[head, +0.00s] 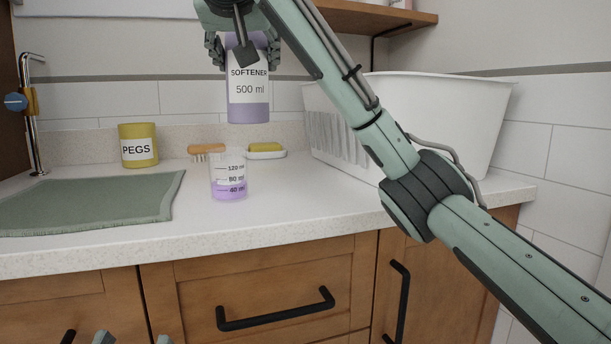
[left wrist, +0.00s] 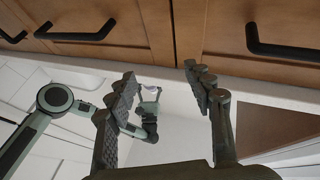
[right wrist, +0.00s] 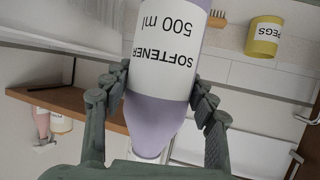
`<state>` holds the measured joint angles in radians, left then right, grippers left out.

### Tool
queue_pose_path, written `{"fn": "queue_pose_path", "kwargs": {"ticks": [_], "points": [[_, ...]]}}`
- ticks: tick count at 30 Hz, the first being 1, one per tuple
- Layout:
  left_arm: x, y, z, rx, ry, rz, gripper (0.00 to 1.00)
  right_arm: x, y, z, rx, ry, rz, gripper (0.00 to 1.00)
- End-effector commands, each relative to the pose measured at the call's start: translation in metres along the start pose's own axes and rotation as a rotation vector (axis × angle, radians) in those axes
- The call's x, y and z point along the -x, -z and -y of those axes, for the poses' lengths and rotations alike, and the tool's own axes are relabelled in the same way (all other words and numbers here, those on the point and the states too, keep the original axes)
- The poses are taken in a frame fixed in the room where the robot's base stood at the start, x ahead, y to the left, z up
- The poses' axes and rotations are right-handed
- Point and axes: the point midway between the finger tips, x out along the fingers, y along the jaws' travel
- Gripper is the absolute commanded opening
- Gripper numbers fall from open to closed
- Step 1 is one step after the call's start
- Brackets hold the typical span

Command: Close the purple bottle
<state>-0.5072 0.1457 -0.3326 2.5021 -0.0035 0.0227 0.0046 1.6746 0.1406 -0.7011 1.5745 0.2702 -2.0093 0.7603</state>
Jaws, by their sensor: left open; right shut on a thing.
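The purple bottle (head: 248,95), labelled SOFTENER 500 ml, is upright in the air above the counter. My right gripper (head: 243,48) is shut on its upper part; it also shows in the right wrist view (right wrist: 155,105), with the bottle (right wrist: 165,70) between its fingers. The bottle's top is hidden by the gripper in the head view. I cannot make out a cap. My left gripper (head: 134,339) is open and empty, low in front of the drawers, with only its tips in the head view. Its spread fingers show in the left wrist view (left wrist: 163,95).
A clear measuring cup (head: 228,175) with some purple liquid stands on the counter (head: 320,205) below the bottle. Behind are a PEGS tin (head: 138,146), a brush (head: 206,149) and a yellow sponge (head: 265,147). A white basket (head: 445,105) fills the right; a green mat (head: 95,203) lies left.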

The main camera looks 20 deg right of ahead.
Motion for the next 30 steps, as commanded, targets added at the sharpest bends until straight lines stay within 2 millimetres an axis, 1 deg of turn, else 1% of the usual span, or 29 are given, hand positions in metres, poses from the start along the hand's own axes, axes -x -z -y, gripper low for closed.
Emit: {"fn": "queue_pose_path", "kwargs": {"ticks": [11, 14, 17, 21, 27, 30], "points": [[0.000, 0.000, 0.000, -0.001, 0.000, 0.001, 0.52, 0.001, 0.001, 0.000, -0.001, 0.001, -0.004, 0.00], [0.000, 0.000, 0.000, -0.001, 0.000, -0.004, 0.52, -0.003, -0.001, -0.004, -0.001, 0.002, -0.002, 0.00], [0.000, 0.003, 0.001, -0.002, 0.000, -0.027, 0.52, -0.013, -0.008, -0.016, -0.003, 0.002, 0.000, 0.00], [0.001, 0.012, 0.003, -0.007, 0.002, -0.097, 0.52, -0.035, -0.019, -0.045, -0.003, -0.005, -0.002, 0.00], [0.003, 0.028, 0.005, -0.012, 0.004, -0.203, 0.52, -0.063, -0.035, -0.082, -0.001, -0.004, -0.002, 0.00], [0.004, 0.034, 0.005, -0.015, 0.005, -0.241, 0.52, -0.073, -0.039, -0.094, -0.002, -0.002, -0.003, 0.00]]}}
